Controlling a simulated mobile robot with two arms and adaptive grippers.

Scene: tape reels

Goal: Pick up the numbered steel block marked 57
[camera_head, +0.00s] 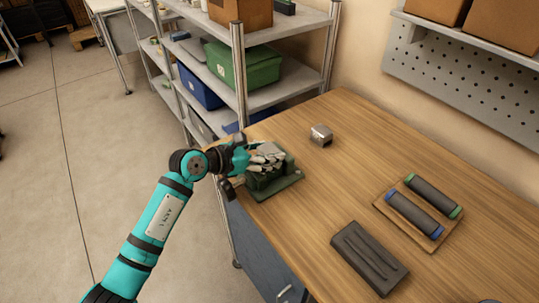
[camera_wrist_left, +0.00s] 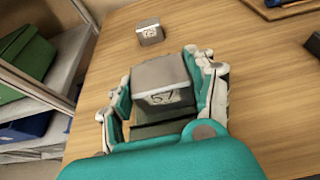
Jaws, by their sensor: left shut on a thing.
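My left gripper (camera_head: 266,158) is shut on a steel block (camera_wrist_left: 160,75) at the near-left edge of the table. In the left wrist view the block sits between the two fingers (camera_wrist_left: 165,95), and its near face carries a number that reads as 57. In the head view the fingers mostly hide this block. A dark green holder (camera_head: 287,190) is right under the gripper; I cannot tell whether the block still touches it. A second steel block (camera_head: 321,135) stands alone farther back; it also shows in the left wrist view (camera_wrist_left: 149,31), its number too small to read surely.
The wooden table (camera_head: 350,190) is clear around the second block. A board with two dark rollers (camera_head: 407,232) and a dark grooved block (camera_head: 369,258) lie to the right. A metal shelf (camera_head: 288,90) with green and blue bins stands behind on the left.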

